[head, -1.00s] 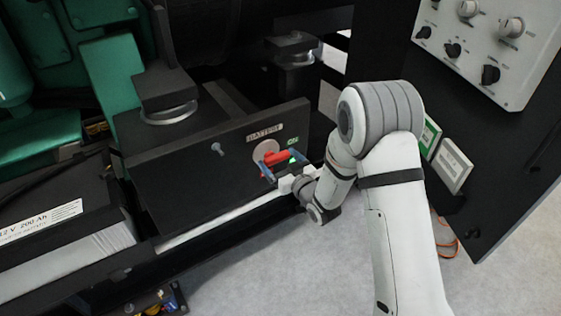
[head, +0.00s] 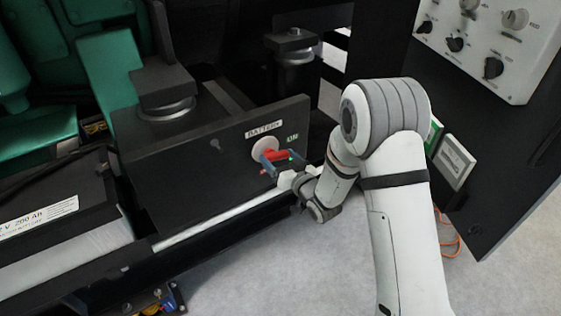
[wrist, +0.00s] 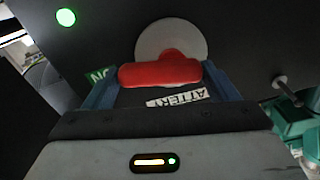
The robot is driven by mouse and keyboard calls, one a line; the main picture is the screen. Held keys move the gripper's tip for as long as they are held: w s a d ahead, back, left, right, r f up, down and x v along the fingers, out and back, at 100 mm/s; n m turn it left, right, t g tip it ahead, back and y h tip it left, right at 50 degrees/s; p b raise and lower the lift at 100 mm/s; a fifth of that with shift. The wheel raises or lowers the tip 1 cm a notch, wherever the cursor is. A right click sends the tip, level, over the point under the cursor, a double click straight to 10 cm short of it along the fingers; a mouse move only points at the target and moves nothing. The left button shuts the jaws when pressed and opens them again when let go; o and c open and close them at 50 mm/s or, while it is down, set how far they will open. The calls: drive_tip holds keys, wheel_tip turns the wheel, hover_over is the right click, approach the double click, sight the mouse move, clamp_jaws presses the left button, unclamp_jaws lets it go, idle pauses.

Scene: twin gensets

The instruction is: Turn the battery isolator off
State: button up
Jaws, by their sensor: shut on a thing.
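The battery isolator has a red handle (head: 274,155) on a pale round disc (head: 262,146), set on a black panel (head: 200,165). In the wrist view the red handle (wrist: 160,73) lies nearly level across the picture, in front of the lower part of the disc (wrist: 170,35). My gripper (head: 281,157) is shut on the handle, with a blue finger at each end of it. A "BATTERY" label (head: 263,130) is above the disc and a green "ON" label (head: 292,137) is to its right. The fingers hide part of the panel.
A large battery (head: 60,215) stands at the left. A grey panel with several knobs (head: 490,45) is at the upper right. A white rail (head: 220,222) runs below the black panel. Pale floor (head: 290,270) is open in front. A green light (wrist: 66,17) glows in the wrist view.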

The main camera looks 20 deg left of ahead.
drive_tip(key=m+b, duration=0.1)
drive_tip(key=m, duration=0.2)
drive_tip(key=shift+s+a+f+m+b, duration=0.1)
drive_tip(key=shift+f+m+b, duration=0.2)
drive_tip(key=shift+f+b, duration=0.1)
drive_tip(key=shift+s+a+f+m+b, duration=0.15)
drive_tip(key=shift+m+b, duration=0.2)
drive_tip(key=shift+m, duration=1.6)
drive_tip(key=shift+s+a+f+m+b, duration=0.15)
drive_tip(key=shift+m+b, duration=0.25)
drive_tip(key=shift+m, duration=1.5)
drive_tip(key=shift+s+a+m+b, duration=0.15)
drive_tip(key=shift+m+b, duration=0.2)
drive_tip(key=shift+m, duration=1.6)
drive_tip(key=shift+d, duration=0.1)
drive_tip(key=o, duration=0.9)
drive_tip(key=shift+o, duration=0.2)
